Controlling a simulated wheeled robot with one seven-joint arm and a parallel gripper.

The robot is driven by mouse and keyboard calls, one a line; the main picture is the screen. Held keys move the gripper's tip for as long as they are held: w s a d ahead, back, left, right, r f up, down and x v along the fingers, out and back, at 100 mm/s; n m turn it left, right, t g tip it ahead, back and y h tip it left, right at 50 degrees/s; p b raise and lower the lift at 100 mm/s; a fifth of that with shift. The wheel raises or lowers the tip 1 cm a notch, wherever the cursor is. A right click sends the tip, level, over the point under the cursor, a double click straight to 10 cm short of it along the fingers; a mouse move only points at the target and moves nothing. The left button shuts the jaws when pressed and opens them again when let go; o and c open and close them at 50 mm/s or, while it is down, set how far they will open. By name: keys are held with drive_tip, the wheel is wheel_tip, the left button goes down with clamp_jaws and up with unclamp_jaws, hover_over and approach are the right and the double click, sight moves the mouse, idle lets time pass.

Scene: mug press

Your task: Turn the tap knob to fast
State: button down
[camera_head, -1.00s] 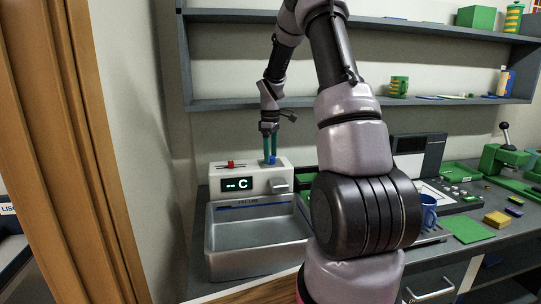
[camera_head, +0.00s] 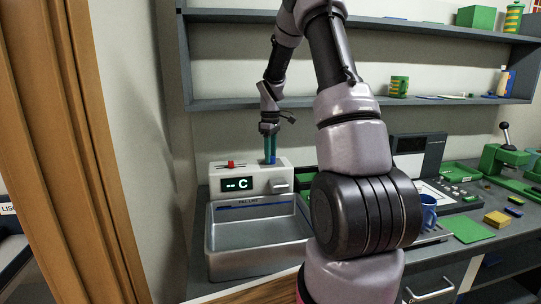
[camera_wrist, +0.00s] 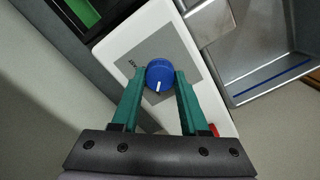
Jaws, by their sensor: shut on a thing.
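The blue tap knob (camera_wrist: 159,73) sits on the white top of the tap unit (camera_head: 212,184), with a grey label plate around it. Its white pointer line points down in the wrist view, slightly left. My gripper (camera_head: 270,161) points straight down over the unit. In the wrist view its green fingers (camera_wrist: 160,82) are on either side of the knob and shut on it. The unit's display (camera_head: 237,184) reads "-- C".
A red control (camera_head: 231,164) stands left of the knob on the unit. A grey metal sink basin (camera_head: 258,254) lies in front. The wall shelf (camera_head: 220,103) is above, and a blue mug (camera_head: 429,213) stands at the right beyond my arm.

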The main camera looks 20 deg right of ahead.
drive_tip(key=m, duration=0.9)
drive_tip(key=shift+m, duration=0.3)
drive_tip(key=m, duration=0.4)
drive_tip(key=shift+m, duration=0.3)
drive_tip(key=m, duration=0.4)
drive_tip(key=shift+m, duration=0.3)
drive_tip(key=shift+c, duration=2.1)
unclamp_jaws()
drive_tip(key=shift+r, duration=0.1)
